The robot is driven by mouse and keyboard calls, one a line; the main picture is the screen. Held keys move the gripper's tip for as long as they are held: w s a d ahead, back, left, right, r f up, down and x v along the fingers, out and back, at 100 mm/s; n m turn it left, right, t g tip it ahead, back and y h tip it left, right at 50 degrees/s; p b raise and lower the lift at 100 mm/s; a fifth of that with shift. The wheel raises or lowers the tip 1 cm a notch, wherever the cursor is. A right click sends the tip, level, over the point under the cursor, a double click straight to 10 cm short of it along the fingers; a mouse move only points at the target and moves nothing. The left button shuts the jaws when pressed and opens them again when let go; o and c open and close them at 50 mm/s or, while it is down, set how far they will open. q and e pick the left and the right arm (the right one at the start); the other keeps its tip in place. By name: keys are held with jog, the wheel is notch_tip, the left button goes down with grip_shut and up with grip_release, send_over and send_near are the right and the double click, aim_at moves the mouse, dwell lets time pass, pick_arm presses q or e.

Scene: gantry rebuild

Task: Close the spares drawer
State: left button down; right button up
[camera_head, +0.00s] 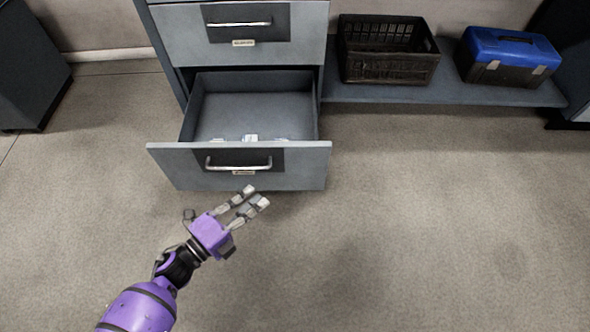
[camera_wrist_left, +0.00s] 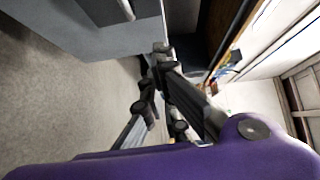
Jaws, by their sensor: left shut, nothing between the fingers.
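The lower grey drawer (camera_head: 300,165) of the cabinet stands pulled far out in the head view, its inside showing. I take it as the spares drawer; its label is too small to read. A silver bar handle (camera_head: 238,167) is on its front. Several small pale items (camera_head: 250,138) lie inside near the front panel. My left gripper (camera_head: 256,197) is shut and empty, just in front of and below the drawer front's lower edge; I cannot tell if it touches. Its fingers also show in the left wrist view (camera_wrist_left: 162,50). My right gripper is not in view.
A closed upper drawer (camera_head: 300,30) sits above the open one. To the right, a low shelf (camera_head: 450,95) holds a black crate (camera_head: 390,68) and a blue-lidded toolbox (camera_head: 508,58). A dark cabinet (camera_head: 25,70) stands at far left. The floor in front is clear.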

pick_arm(q)
jog(key=w+a+b+x, duration=0.1)
jog(key=b+x, duration=0.2)
jog(key=x, duration=1)
jog(key=shift+w+a+r+m+h, duration=0.2)
jog(key=shift+w+r+m+h, duration=0.1)
jog(key=shift+r+m, duration=0.1)
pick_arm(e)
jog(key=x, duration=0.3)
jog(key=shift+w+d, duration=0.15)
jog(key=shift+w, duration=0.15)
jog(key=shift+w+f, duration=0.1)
